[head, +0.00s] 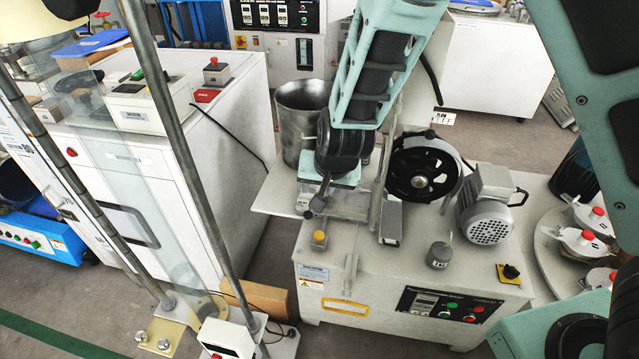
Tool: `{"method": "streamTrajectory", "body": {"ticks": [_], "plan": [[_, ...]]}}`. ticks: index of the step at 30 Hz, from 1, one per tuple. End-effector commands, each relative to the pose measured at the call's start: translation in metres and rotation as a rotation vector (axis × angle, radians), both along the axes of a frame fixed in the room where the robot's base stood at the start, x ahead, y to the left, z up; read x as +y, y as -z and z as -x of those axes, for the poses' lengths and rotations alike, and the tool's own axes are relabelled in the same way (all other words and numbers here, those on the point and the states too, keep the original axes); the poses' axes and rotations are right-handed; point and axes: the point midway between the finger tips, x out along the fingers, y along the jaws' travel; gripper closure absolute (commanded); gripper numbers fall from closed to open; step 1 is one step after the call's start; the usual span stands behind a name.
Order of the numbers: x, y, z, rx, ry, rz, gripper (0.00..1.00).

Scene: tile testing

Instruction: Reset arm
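My teal and black arm (385,60) reaches down from the top of the head view over a white bench machine (400,260). My gripper (318,203) is at its lower end, just above the machine's top left part, in front of a metal bucket. The wrist hides most of it. A small dark piece shows below the wrist, and I cannot tell whether it is a finger or part of the machine. I cannot see whether the fingers are apart or hold anything.
The metal bucket (290,115) stands close behind my wrist. A black wheel (425,173) and a grey motor (489,205) are to the right. A tall clear-panelled stand (135,170) with metal posts is at left. Lidded pots (585,238) sit at far right.

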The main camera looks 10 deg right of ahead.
Motion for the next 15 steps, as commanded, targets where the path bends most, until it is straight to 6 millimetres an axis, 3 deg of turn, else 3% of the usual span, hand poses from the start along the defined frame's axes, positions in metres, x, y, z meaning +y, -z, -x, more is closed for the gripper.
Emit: {"method": "streamTrajectory", "body": {"ticks": [8, 11, 15], "plan": [[0.003, -0.006, 0.006, 0.012, -0.02, -0.009, 0.55], [0.012, -0.021, 0.026, 0.051, -0.084, -0.029, 0.55], [0.024, -0.056, 0.078, 0.133, -0.254, -0.054, 0.55]]}}
